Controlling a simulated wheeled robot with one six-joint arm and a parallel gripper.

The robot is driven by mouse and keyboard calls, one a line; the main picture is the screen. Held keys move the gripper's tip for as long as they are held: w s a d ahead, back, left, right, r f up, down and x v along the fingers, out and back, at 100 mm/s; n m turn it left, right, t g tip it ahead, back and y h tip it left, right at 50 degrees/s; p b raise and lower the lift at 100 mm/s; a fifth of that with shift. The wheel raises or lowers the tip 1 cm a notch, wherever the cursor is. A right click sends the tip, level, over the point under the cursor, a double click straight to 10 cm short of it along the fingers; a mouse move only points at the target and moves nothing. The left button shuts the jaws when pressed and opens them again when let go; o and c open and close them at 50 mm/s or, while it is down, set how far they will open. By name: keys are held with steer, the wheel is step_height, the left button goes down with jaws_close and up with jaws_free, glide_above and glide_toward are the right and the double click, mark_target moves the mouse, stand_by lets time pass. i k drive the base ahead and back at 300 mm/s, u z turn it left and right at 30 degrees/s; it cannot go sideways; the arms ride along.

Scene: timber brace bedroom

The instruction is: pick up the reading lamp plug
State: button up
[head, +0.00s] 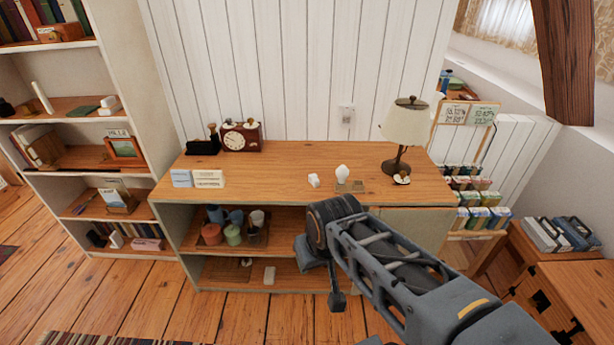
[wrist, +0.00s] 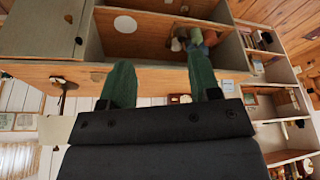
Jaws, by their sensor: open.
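The reading lamp (head: 405,125) with a cream shade and dark base stands at the right end of the wooden shelf top. Two small white objects lie left of it, a blocky one (head: 313,180) and a rounded one (head: 342,172); I cannot tell for certain which is the plug. In the wrist view the lamp shade (wrist: 55,132) shows upside down at the left. My gripper (wrist: 159,60) is open, its two green fingers apart with nothing held between them. It is in front of the shelf unit, away from the white objects. The head view does not show its fingers clearly.
The shelf top (head: 270,165) also holds a clock (head: 241,138) and small cards (head: 208,178). A wall socket (head: 347,115) is behind it. Coloured cups (head: 232,234) stand on the shelf below. A tall bookcase (head: 140,90) is at left. The shelf top's middle is mostly clear.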

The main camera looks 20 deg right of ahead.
mark_target(313, 179)
steer(key=u, duration=0.5)
steer(key=k, duration=0.6)
steer(key=z, duration=0.45)
steer(key=i, duration=1.2)
steer(key=u, duration=0.6)
steer(key=i, duration=0.4)
steer(key=u, duration=0.4)
